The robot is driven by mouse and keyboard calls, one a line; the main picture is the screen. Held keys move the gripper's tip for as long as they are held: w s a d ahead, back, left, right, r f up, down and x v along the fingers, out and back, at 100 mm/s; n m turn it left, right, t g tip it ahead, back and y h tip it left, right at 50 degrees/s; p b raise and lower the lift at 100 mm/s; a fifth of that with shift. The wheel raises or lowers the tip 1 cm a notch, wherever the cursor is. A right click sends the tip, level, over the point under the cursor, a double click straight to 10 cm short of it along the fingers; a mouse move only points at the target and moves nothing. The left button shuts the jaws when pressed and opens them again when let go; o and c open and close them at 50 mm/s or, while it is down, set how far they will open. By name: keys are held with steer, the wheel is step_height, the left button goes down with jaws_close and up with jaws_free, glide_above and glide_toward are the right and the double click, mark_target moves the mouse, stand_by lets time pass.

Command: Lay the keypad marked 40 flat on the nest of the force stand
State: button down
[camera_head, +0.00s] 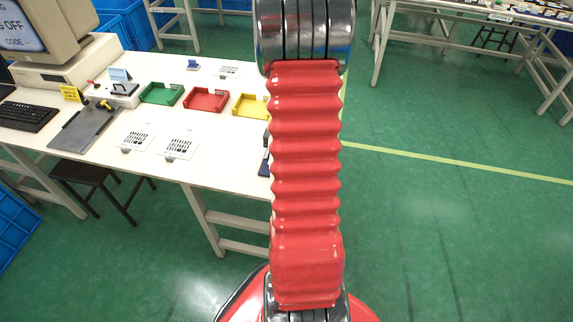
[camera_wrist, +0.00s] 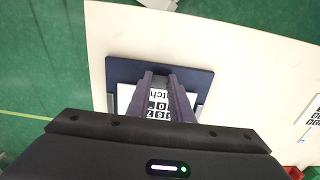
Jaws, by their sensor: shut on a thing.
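My gripper (camera_wrist: 161,76) shows in the wrist view, its two dark fingers close together over a dark blue plate (camera_wrist: 130,68). It is shut on a white keypad (camera_wrist: 158,96) with black print, partly seen between and beside the fingers. Its number cannot be read in full, and whether it touches the plate cannot be told. In the head view my red arm hides the gripper; a dark blue edge (camera_head: 265,164) shows beside the arm at the table's right end. I cannot tell surely whether this plate belongs to the force stand.
Other white keypads lie on the table (camera_head: 215,165): two in front (camera_head: 135,138) (camera_head: 180,146) and one at the back (camera_head: 228,70). Green (camera_head: 160,94), red (camera_head: 205,100) and yellow (camera_head: 250,106) trays stand behind. A monitor (camera_head: 60,30) and keyboard (camera_head: 25,116) are at left.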

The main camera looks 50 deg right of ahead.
steer(key=shift+f, duration=0.3)
stand_by(0.8)
steer(key=c, duration=1.5)
jaws_free()
steer(key=shift+r, duration=0.15)
step_height(320, 180, up, 13)
steer(key=shift+r, duration=0.2)
